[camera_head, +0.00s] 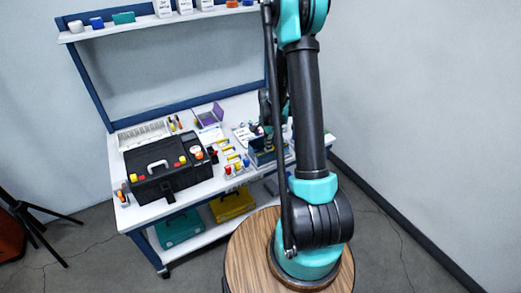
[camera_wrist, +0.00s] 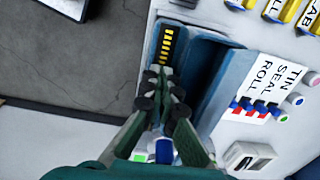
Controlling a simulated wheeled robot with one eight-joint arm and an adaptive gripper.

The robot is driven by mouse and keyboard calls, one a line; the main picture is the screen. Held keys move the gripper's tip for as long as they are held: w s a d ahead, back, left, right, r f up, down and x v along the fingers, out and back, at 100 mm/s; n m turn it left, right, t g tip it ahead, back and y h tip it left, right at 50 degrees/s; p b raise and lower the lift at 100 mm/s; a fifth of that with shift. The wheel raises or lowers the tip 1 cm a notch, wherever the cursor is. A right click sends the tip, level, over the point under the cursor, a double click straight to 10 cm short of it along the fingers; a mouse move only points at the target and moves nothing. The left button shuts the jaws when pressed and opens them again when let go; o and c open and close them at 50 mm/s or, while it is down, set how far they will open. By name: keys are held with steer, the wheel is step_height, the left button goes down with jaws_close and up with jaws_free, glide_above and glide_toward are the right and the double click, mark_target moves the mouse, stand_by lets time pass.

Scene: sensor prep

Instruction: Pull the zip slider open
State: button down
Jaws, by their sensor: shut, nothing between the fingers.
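In the wrist view a blue case (camera_wrist: 208,75) stands below my gripper. A short row of yellow bars (camera_wrist: 167,45), which looks like zip teeth, runs along its upper left part. I cannot make out the zip slider; my fingers may hide it. My gripper (camera_wrist: 164,82) is shut and empty, its dark fingertips just below the yellow bars in the picture. I cannot tell whether they touch the case. In the head view the blue case (camera_head: 262,157) is at the right part of the workbench, partly behind my arm.
Right of the case lies a white label (camera_wrist: 277,83) reading TIN SEAL ROLL, with coloured pens around it. Yellow labelled items (camera_wrist: 284,10) are at the top right. A black toolbox (camera_head: 168,182) fills the bench's left side. Floor (camera_wrist: 75,75) shows beyond the bench edge.

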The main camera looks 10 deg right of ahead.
mark_target(279, 147)
steer(key=shift+w+d, duration=0.35)
steer(key=shift+d, duration=0.75)
steer(key=shift+w+d, duration=0.35)
steer(key=shift+d, duration=0.8)
steer(key=shift+w+d, duration=0.35)
steer(key=shift+d, duration=0.75)
steer(key=shift+a, duration=0.2)
steer(key=shift+s+a, duration=0.1)
steer(key=shift+a, duration=0.1)
step_height(279, 147, up, 7)
